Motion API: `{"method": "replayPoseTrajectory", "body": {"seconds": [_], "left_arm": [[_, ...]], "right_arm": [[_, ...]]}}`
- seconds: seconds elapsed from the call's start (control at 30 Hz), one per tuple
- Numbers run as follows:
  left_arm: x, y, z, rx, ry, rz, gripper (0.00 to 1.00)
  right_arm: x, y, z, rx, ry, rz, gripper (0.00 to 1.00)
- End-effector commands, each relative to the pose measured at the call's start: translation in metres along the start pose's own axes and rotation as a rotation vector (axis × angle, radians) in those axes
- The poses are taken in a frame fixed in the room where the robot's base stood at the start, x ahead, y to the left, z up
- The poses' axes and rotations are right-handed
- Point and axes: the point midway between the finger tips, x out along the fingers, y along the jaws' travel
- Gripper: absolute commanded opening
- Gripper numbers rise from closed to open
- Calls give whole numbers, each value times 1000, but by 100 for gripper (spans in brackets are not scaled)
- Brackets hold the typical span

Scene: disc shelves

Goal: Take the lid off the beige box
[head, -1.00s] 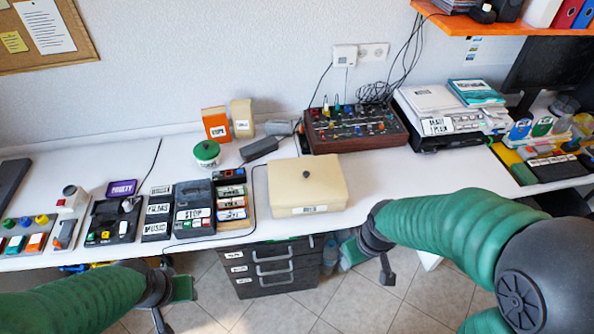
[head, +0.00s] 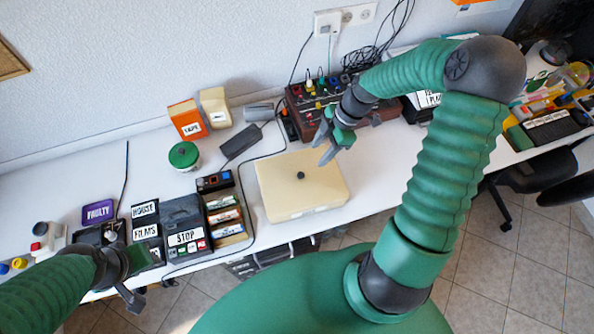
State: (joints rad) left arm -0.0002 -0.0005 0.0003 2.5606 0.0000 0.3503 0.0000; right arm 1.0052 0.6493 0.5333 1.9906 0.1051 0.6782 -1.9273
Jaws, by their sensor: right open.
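The beige box (head: 302,207) stands on the white table near its front edge, with its lid (head: 290,184) on and a small dark knob (head: 301,175) in the middle of the lid. My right gripper (head: 326,148) is open and empty, above the back right part of the box, behind and to the right of the knob and apart from it. My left gripper (head: 136,280) hangs at the table's front edge, at the lower left, well away from the box. Its jaws look apart, with nothing seen between them.
A rack of labelled cartridges (head: 231,228) stands just left of the box. A control panel with knobs (head: 305,110) and cables stands behind it. A green-lidded pot (head: 184,157) and a black adapter (head: 240,141) lie behind left. White table (head: 370,160) is clear to the right.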

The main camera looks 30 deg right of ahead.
Motion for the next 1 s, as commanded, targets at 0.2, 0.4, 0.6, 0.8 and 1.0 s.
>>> {"method": "replayPoseTrajectory", "body": {"seconds": [0.2, 0.4, 0.6, 0.8, 1.0], "left_arm": [[-2, 0, -1, -1, 0, 0, 36], [-5, 0, -2, 0, 0, 0, 36], [-14, 0, -4, 0, 1, 0, 36], [-15, 0, -4, 0, 0, 0, 36], [-14, 0, -4, -1, 0, 0, 36]], "right_arm": [[58, 3, 2, 1, 4, -10, 48], [81, 4, 2, 2, 3, -7, 48], [115, 6, 1, 2, 3, -7, 48], [130, 7, 1, 2, -1, -4, 48], [129, 7, 2, 2, 0, -4, 38]]}}
